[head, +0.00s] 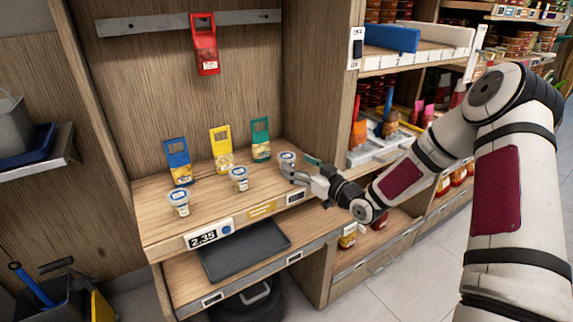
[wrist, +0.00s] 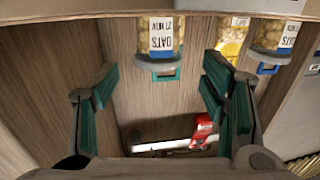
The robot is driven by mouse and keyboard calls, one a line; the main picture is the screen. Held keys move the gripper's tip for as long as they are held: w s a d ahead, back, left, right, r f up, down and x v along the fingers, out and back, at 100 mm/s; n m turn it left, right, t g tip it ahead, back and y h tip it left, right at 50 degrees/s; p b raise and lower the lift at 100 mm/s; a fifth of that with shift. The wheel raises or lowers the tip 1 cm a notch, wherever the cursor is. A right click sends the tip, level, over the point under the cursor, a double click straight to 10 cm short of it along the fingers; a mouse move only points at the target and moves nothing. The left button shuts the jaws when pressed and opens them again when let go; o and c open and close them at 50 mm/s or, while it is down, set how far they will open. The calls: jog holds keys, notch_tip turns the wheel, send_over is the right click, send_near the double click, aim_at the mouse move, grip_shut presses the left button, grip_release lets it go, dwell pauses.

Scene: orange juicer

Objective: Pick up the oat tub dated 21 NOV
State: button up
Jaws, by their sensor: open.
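Three small clear oat tubs with white labels stand on the wooden shelf. The right tub (head: 287,158) is nearest my gripper (head: 300,168). In the wrist view, which is upside down, this tub (wrist: 162,38) stands before the green card; its label appears to read OATS, 21 NOV. The middle tub (head: 240,180) also shows in the wrist view (wrist: 236,32), its date partly cut off. The left tub (head: 179,203) also shows there (wrist: 272,36), its date hard to read. My gripper (wrist: 160,88) is open and empty, with the right tub beyond the gap between its fingers.
Blue (head: 177,160), yellow (head: 221,150) and green (head: 260,138) cards stand behind the tubs. A red holder (head: 204,45) hangs on a rail. A price display (head: 208,235) is on the shelf's front edge. A wooden side panel (head: 315,90) rises right of the tubs.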

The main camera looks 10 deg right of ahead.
aim_at(292, 160)
jog(key=shift+x, duration=2.9)
jog(key=shift+d, duration=0.1)
jog(key=shift+c, duration=0.5)
jog(key=c, duration=1)
